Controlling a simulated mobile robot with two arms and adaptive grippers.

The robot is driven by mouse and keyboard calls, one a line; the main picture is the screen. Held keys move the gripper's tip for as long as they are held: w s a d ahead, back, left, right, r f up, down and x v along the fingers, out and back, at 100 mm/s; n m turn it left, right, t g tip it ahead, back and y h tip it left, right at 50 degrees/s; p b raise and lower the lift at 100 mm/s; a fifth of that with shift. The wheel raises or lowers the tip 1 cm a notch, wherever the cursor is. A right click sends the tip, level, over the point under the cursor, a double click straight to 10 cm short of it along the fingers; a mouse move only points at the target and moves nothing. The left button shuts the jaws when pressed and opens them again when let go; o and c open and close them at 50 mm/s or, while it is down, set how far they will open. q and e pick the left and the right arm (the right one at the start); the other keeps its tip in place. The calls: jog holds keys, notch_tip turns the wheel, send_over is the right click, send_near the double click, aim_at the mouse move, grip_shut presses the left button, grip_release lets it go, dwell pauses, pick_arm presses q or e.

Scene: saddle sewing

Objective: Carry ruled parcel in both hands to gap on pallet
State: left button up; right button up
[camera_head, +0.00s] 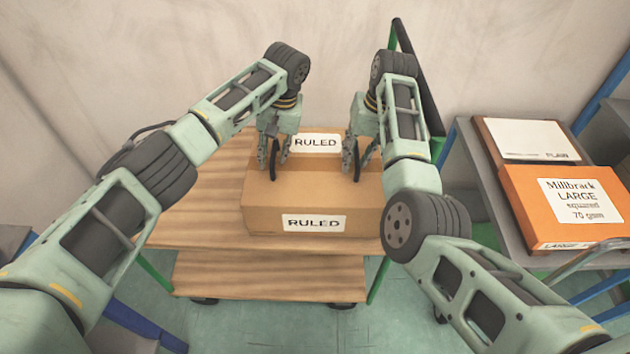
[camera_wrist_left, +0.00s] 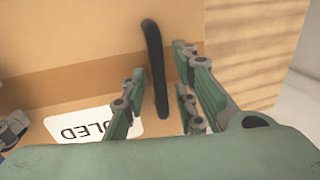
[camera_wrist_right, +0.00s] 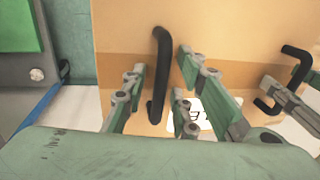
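The ruled parcel (camera_head: 260,212) is a brown cardboard box with white RULED labels and two black handles on top. It rests on a wooden-topped trolley. My left gripper (camera_head: 273,165) is open over the left handle. In the left wrist view that handle (camera_wrist_left: 155,70) stands between the parted fingers (camera_wrist_left: 160,95), with space on both sides. My right gripper (camera_head: 356,168) is open at the right handle. In the right wrist view this handle (camera_wrist_right: 158,80) is between the parted fingers (camera_wrist_right: 162,88), nearer the left one. I cannot identify the pallet or its gap.
The trolley (camera_head: 195,215) has a lower wooden shelf and green posts. At right, a grey stand (camera_head: 482,178) holds an orange Millbrack parcel (camera_head: 530,222) and a brown parcel with a white label (camera_head: 525,138). A wall is close behind. Green floor (camera_head: 240,325) shows in front.

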pick_arm(q)
grip_shut()
pick_arm(e)
grip_shut()
jog(key=shift+w, duration=0.1)
